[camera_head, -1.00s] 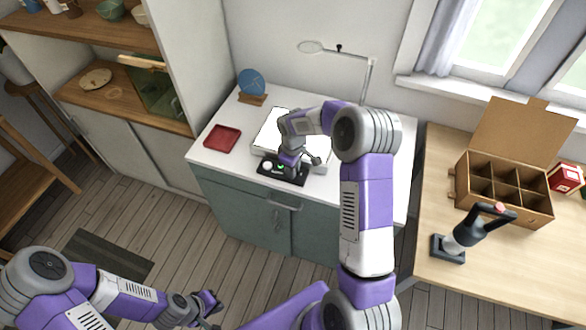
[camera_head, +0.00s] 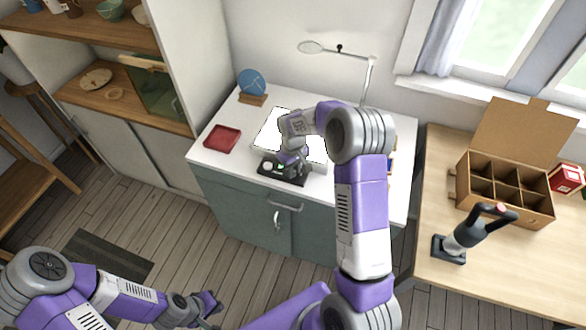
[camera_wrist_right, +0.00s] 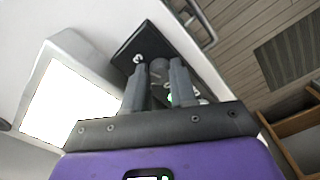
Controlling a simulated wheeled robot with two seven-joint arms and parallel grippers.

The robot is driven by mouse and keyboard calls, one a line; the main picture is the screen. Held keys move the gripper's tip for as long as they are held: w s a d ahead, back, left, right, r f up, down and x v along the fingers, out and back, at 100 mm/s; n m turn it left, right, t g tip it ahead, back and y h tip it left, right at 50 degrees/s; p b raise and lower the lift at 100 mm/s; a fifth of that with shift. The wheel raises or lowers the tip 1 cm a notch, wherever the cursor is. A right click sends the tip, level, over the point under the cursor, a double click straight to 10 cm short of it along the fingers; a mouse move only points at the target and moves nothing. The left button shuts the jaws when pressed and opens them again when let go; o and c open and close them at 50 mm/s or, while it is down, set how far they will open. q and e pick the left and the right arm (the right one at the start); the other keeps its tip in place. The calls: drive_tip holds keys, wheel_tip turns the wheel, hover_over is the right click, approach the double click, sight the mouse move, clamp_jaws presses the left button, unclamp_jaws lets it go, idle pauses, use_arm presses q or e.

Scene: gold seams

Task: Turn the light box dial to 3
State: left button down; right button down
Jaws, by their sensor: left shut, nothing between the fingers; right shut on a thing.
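The light box (camera_head: 268,133) is a bright white panel on the white counter; it also shows in the right wrist view (camera_wrist_right: 70,105). A black control plate (camera_head: 268,178) lies along its front edge, with a small green light; the plate also shows in the right wrist view (camera_wrist_right: 140,42). My right gripper (camera_head: 286,172) is over this plate. In the right wrist view its fingers (camera_wrist_right: 160,75) are shut on a grey round dial (camera_wrist_right: 158,66). The dial's number marks are hidden or too small to read. My left gripper (camera_head: 213,305) is shut and empty, low over the floor.
A red tray (camera_head: 222,139) and a blue disc on a stand (camera_head: 252,83) are left of the light box. A magnifier lamp (camera_head: 340,50) stands behind. A wooden table at right holds a compartment box (camera_head: 505,190) and a dark upright tool (camera_head: 468,235).

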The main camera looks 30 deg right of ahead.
drive_tip(key=c, duration=0.9)
unclamp_jaws()
wheel_tip(320, 180, up, 8)
drive_tip(key=shift+f+p, duration=0.2)
drive_tip(key=shift+p, duration=0.5)
